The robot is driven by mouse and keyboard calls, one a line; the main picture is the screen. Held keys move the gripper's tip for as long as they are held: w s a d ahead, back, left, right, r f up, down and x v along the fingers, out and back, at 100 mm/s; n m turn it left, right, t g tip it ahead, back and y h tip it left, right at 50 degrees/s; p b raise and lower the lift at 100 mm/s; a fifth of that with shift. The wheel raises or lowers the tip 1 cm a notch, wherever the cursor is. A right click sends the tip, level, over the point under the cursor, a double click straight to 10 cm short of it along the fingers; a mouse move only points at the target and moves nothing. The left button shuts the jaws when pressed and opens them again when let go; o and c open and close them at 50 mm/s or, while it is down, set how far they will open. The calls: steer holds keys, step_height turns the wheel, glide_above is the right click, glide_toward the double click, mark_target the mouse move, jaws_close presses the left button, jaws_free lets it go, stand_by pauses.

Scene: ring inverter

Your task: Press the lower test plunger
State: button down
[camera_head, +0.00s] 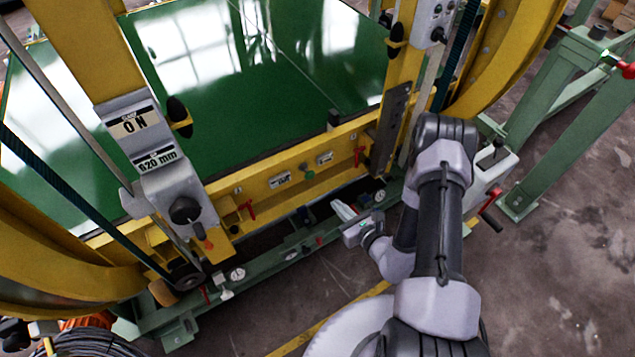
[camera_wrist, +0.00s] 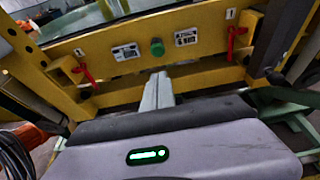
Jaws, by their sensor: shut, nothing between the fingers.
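A green round knob (camera_head: 308,173), the likeliest plunger in view, sits on the front face of the yellow beam (camera_head: 263,187). In the wrist view the knob (camera_wrist: 157,47) is between two labels, just above my fingertips in the picture. I cannot tell whether it is pressed in. My gripper (camera_head: 340,207) is shut and empty in front of the beam, below and right of the knob in the head view. In the wrist view my gripper (camera_wrist: 159,77) points toward the beam below the knob. I see no clear contact with the knob.
Red levers flank the knob, one on the left (camera_wrist: 87,75) and one on the right (camera_wrist: 233,40). A green lower rail (camera_head: 265,262) with gauges runs in front of the beam. A green glossy panel (camera_head: 255,70) lies behind.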

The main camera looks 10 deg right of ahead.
mark_target(312, 176)
steer(key=b+x, duration=0.1)
steer(key=x, duration=0.3)
steer(key=b+x, duration=0.1)
steer(key=x, duration=0.2)
steer(key=b+x, duration=0.1)
steer(key=x, duration=0.3)
steer(key=shift+w+a+r+b, duration=0.2)
steer(key=shift+w+r+b, duration=0.1)
steer(key=shift+w, duration=0.1)
steer(key=shift+w+a+r, duration=0.1)
steer(key=shift+w, duration=0.45)
steer(key=shift+w+a+b, duration=0.3)
steer(key=shift+w, duration=0.45)
steer(key=shift+w+r, duration=0.1)
steer(key=shift+w, duration=0.05)
